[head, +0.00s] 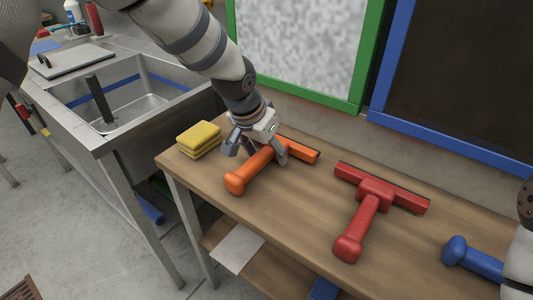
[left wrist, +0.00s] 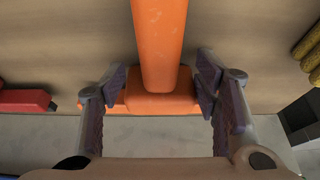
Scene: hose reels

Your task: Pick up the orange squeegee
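The orange squeegee (head: 251,172) lies on the wooden table, its handle toward the front and its head angled back right. My left gripper (head: 256,153) is low over it, near where handle and head meet. In the left wrist view the orange squeegee (left wrist: 159,45) runs between the spread fingers of my left gripper (left wrist: 161,78). Gaps show between the fingers and the handle, so the gripper is open around it. Part of the head is hidden behind the fingers. My right gripper is out of view; only a bit of that arm shows at the right edge.
A red squeegee (head: 369,208) and a blue one (head: 473,260) lie further right on the table (head: 300,222). Yellow sponges (head: 199,139) are stacked just left of my left gripper. A steel sink (head: 134,112) stands at left. Green-framed and blue-framed panels stand behind the table.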

